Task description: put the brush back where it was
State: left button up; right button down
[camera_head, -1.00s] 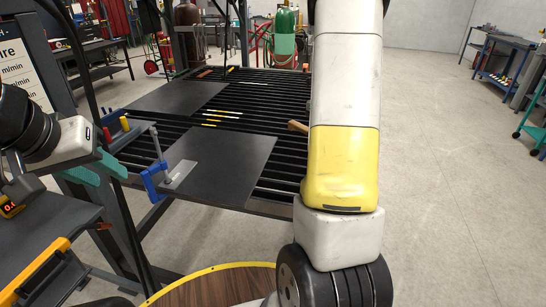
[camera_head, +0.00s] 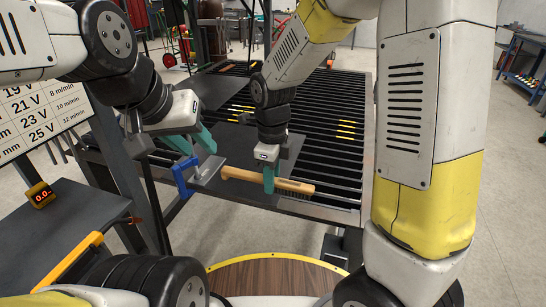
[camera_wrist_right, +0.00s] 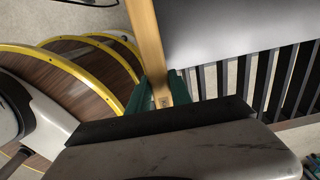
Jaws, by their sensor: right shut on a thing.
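In the right wrist view the brush handle (camera_wrist_right: 147,45) runs up from between the teal fingers (camera_wrist_right: 162,98). My left gripper (camera_head: 194,148) has its teal fingers apart, above and behind the blue clamp (camera_head: 181,176).
The slatted table (camera_head: 345,150) is open to the right of the plate. A grey side table (camera_head: 85,215) with a yellow-edged item stands at left.

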jog(key=shift+a, duration=0.2)
jog(key=w, duration=0.5)
jog(key=w+d+f, duration=0.1)
jog(key=w, duration=0.4)
jog(key=w+d, duration=0.1)
jog(key=w, duration=0.4)
jog(key=shift+w+d+f, duration=0.1)
jog(key=shift+d+f, duration=0.05)
jog(key=shift+f, duration=1.9)
jog(key=shift+f, duration=0.15)
jog(key=c, duration=1.2)
grip_release()
jog(key=shift+o, duration=0.2)
